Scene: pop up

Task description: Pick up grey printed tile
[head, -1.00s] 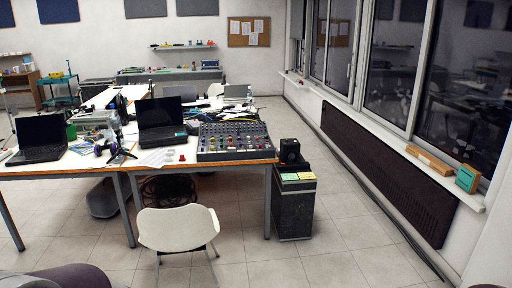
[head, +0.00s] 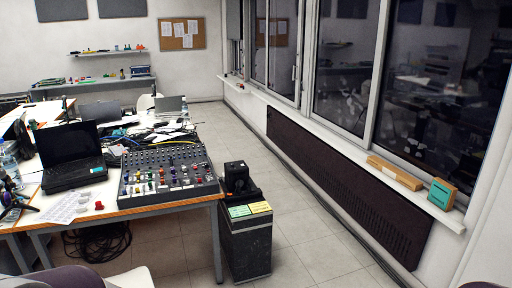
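I cannot make out a grey printed tile for certain. Neither of my grippers shows in the head view.
A black laptop (head: 70,150) and a grey mixing console (head: 168,177) stand on the table. A dark cabinet (head: 246,245) with green and yellow pieces on top stands at its right end. A white chair (head: 130,280) is at the bottom. Floor is clear right of the cabinet.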

